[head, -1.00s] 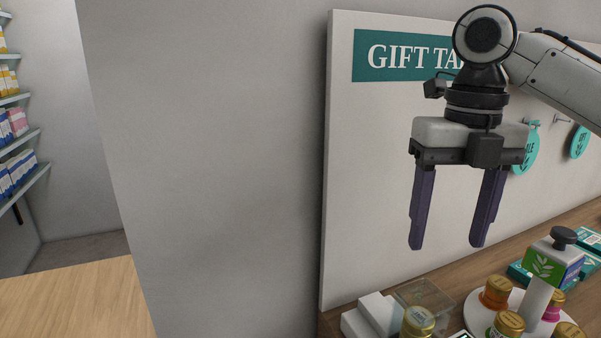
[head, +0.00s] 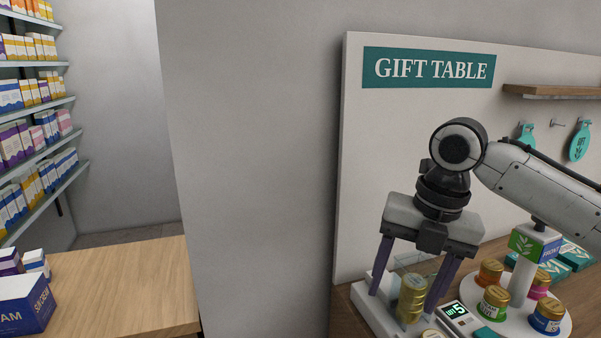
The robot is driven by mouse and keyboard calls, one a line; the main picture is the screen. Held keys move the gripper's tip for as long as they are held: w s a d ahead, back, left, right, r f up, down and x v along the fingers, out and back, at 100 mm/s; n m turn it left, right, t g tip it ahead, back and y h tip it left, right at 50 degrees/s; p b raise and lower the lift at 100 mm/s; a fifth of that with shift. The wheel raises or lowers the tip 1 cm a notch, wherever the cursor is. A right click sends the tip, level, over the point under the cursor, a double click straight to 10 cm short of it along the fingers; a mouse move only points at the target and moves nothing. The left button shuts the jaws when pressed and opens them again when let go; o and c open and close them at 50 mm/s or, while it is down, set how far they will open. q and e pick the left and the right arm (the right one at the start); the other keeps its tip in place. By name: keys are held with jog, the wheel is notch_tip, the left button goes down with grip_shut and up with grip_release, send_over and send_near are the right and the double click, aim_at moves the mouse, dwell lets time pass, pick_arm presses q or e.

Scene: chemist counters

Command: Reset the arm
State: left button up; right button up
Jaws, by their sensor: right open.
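My right gripper (head: 403,302) hangs from the arm coming in at the right, with its two dark purple fingers pointing down and spread apart. It is open. Gold-lidded jars (head: 411,298) show between the fingers in the picture. I cannot tell whether they stand between the fingers or behind them, and nothing is clearly gripped. My left gripper is not in view.
A white round stand (head: 523,278) with several gold-lidded jars is right of the gripper. A small display (head: 456,312) reads 5. The Gift Table board (head: 365,150) rises behind. A wooden counter (head: 150,290) with boxes and stocked shelves is at left.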

jog(key=s+a+f+m+t+y, duration=0.1)
jog(key=a+f+m+y, duration=0.1)
jog(key=a+f+m, duration=0.5)
jog(key=s+a+f+m+t+y, duration=0.1)
jog(key=a+f+m+y, duration=0.1)
jog(key=f, duration=0.8)
jog(key=s+a+f+m+t+y, duration=0.1)
jog(key=a+f+m+y, duration=0.1)
jog(key=a+f+m, duration=0.5)
jog(key=s+d+f+m+t+h, duration=0.4)
jog(key=s+d+f+m, duration=1)
jog(key=s, duration=0.5)
notch_tip(320, 180, down, 3)
jog(key=d+h, duration=0.1)
jog(key=d, duration=0.1)
jog(key=shift+s+d+r+t, duration=0.15)
jog(key=shift+d+r+t, duration=0.05)
jog(key=shift+d+t, duration=0.2)
jog(key=shift+a, duration=0.1)
